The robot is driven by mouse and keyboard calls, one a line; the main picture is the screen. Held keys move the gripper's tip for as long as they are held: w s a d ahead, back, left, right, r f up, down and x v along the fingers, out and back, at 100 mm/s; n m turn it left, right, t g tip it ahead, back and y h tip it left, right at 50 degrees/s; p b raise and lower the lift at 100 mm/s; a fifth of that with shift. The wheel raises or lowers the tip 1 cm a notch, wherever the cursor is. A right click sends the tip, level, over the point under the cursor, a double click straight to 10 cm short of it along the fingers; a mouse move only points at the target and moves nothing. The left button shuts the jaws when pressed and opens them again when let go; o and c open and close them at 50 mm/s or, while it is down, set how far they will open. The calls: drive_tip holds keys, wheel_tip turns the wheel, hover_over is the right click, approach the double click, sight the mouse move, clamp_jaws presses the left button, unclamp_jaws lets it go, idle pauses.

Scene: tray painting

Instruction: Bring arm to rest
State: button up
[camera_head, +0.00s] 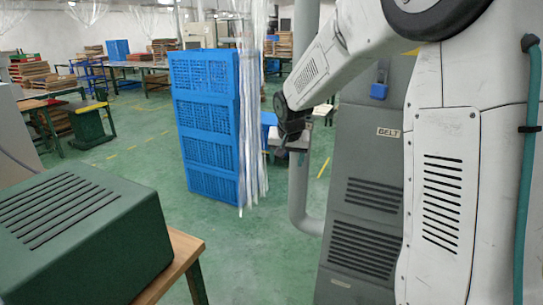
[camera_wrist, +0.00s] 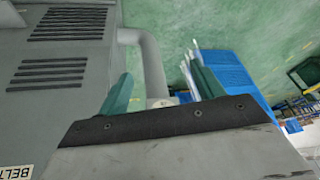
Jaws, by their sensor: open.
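My white arm (camera_head: 440,180) takes up the right side of the head view. It is bent, with its forearm reaching down and left. My gripper (camera_head: 292,130) hangs at the forearm's end, dark and small, in front of the grey machine's left side. In the wrist view my gripper (camera_wrist: 161,88) shows two green fingers standing apart past a dark edge plate. Nothing is between the fingers except the view of a grey pipe and the floor behind. My gripper is open and empty.
A grey machine marked BELT (camera_head: 362,190) stands close behind my arm, with a grey pipe (camera_head: 300,190) beside it. A stack of blue crates (camera_head: 205,125) with clear plastic strips stands mid-floor. A green vented box (camera_head: 80,235) sits on a wooden table (camera_head: 178,262) at lower left. Green floor between is clear.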

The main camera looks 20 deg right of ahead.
drive_tip(key=s+a+r+n+g, duration=0.1)
drive_tip(key=s+a+r+n, duration=0.1)
drive_tip(key=s, duration=1.1)
drive_tip(key=s+a+r+n+g+y, duration=0.1)
drive_tip(key=s+a, duration=0.3)
drive_tip(key=s, duration=0.8)
drive_tip(key=s+a+r+n+g, duration=0.1)
drive_tip(key=s+a+r+n, duration=0.1)
drive_tip(key=s, duration=1.1)
drive_tip(key=shift+s+a+r+n+y, duration=0.3)
drive_tip(key=shift+a+r+n, duration=0.1)
drive_tip(key=shift+r+n, duration=0.15)
